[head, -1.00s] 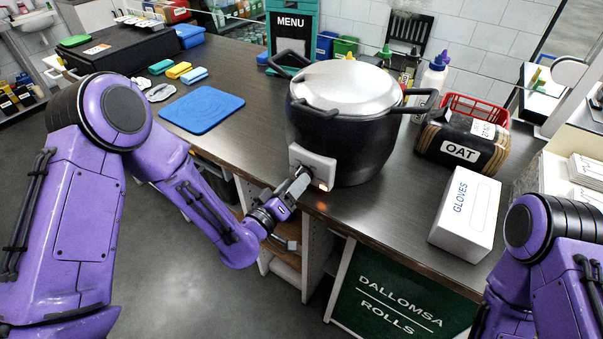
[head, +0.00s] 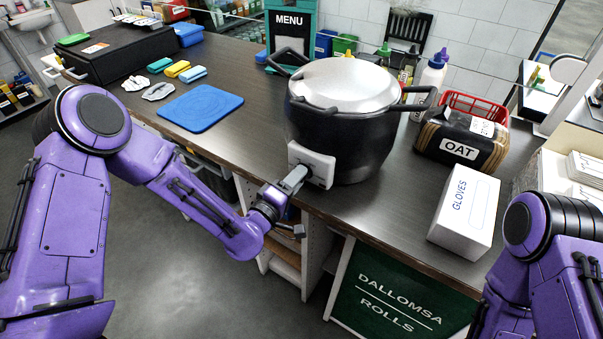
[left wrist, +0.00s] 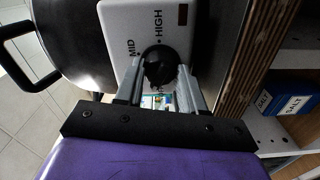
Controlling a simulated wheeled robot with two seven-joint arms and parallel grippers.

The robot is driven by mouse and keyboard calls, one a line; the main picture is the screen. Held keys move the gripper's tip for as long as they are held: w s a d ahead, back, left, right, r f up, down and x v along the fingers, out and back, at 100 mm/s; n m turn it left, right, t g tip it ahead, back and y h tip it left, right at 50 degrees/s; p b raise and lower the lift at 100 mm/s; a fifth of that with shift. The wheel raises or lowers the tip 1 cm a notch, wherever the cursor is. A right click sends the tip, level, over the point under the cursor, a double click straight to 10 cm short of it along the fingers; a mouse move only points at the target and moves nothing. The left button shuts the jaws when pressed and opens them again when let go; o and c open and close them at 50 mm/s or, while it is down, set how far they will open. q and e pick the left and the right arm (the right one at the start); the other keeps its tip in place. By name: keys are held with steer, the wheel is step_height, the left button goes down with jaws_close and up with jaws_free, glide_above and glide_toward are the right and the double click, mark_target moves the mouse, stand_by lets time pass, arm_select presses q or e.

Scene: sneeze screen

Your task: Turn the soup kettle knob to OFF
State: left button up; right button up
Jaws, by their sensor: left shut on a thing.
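The black soup kettle (head: 338,138) with a silver lid (head: 347,84) stands on the counter. Its white control panel (head: 318,166) faces the front edge. In the left wrist view the black knob (left wrist: 158,66) is on the panel, with MID and HIGH printed beside it. Other labels are hidden by my fingers, and I cannot tell which mark the knob points to. A small indicator window (left wrist: 182,14) looks dark. My left gripper (head: 302,174) is at the panel, its fingers shut on either side of the knob. My right gripper is outside the views.
A gloves box (head: 464,212) and an OAT bag (head: 461,140) stand right of the kettle. A blue mat (head: 201,108) lies to the left. Shelves (head: 285,250) are open below the counter edge, near my left wrist. Bare counter (head: 250,135) lies left of the kettle.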

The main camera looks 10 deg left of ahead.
arm_select(q)
steer(key=n, duration=0.3)
steer(key=shift+a, duration=0.1)
steer(key=o, duration=0.7)
steer(key=shift+n, duration=0.8)
steer(key=shift+c, duration=0.2)
steer(key=shift+o, duration=1.2)
steer(key=v, duration=0.6)
